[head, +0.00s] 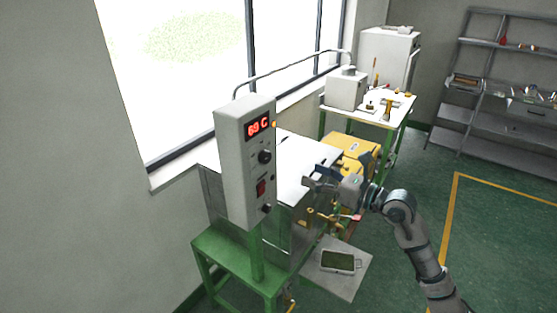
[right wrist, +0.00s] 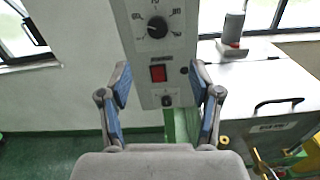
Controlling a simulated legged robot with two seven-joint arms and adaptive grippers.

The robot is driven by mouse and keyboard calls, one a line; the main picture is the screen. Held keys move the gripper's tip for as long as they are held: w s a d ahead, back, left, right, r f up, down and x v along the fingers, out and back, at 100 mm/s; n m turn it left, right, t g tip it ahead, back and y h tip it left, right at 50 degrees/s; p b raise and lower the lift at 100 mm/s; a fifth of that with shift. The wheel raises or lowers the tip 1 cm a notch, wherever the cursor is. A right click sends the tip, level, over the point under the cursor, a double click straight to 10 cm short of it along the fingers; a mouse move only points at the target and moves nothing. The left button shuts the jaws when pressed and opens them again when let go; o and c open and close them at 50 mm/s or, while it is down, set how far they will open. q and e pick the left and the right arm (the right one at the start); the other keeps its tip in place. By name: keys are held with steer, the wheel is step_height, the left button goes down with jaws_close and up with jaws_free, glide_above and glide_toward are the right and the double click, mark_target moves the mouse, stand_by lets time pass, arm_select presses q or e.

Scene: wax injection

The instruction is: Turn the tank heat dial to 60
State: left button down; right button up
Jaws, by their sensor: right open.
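The tank heat dial (head: 265,156) is a black round knob on the front of a tall grey control box (head: 240,185). In the right wrist view the dial (right wrist: 157,27) shows at the top, with a number scale around it and a light pointer mark. A red lit display (head: 258,126) above it reads like 60 C or 69 C; the last digit is unclear. My right gripper (head: 313,176) is open and empty, facing the box with a gap between. In the right wrist view the dial is above the open fingers (right wrist: 160,68). My left gripper is out of view.
A red rocker switch (right wrist: 158,73) sits below the dial, between the fingertips in the wrist view. A green stand (head: 237,258) carries the box, beside a white-topped tank (head: 300,160). A wall and window are behind; green floor is open at right.

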mark_target(269, 158)
steer(key=p+x, duration=0.2)
steer(key=x, duration=1.1)
steer(key=shift+a+r, duration=0.1)
steer(key=shift+a, duration=0.4)
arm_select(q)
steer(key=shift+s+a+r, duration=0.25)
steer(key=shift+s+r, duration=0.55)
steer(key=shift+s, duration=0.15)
arm_select(e)
steer(key=shift+w+d, duration=0.1)
